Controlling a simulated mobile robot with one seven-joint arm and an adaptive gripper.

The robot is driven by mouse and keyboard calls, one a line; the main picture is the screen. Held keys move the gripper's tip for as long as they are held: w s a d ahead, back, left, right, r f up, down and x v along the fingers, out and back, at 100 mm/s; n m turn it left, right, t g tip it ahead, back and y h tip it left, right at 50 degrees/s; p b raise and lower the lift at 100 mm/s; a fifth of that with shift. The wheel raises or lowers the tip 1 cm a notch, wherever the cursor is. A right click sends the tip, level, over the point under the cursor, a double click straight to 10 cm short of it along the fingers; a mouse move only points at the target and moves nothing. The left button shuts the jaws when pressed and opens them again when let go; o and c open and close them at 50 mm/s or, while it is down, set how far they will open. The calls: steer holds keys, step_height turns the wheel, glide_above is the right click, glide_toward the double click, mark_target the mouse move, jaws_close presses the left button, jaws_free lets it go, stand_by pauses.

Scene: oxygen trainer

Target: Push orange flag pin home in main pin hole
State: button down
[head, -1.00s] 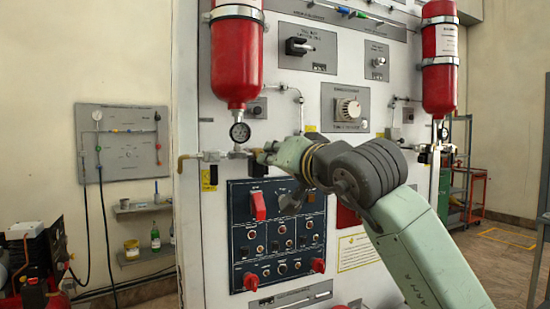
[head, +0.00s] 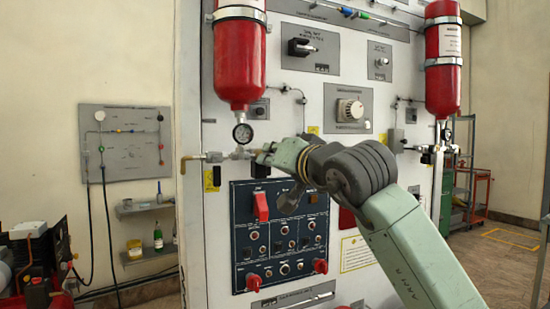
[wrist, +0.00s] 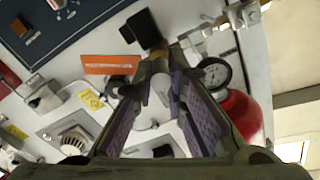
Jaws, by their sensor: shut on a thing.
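The orange flag (wrist: 108,65) shows in the wrist view, just left of my fingertips, with small print on it. My gripper (wrist: 165,72) is shut on the flag pin, whose shaft is mostly hidden between the fingers. The flag cannot be made out there. The main pin hole is hidden, and I cannot tell how deep the pin sits.
The left red cylinder (head: 239,60) hangs above my gripper with a round gauge (head: 243,133) below it; the gauge is close to the fingers in the wrist view (wrist: 213,73). A black block (wrist: 143,28) lies beyond the fingertips. The dark switch panel (head: 280,240) is below.

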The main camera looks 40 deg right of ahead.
steer(key=shift+w+d, duration=0.15)
steer(key=shift+w, duration=0.45)
steer(key=c, duration=1.5)
jaws_free()
steer(key=shift+c, duration=0.2)
steer(key=v, duration=1.2)
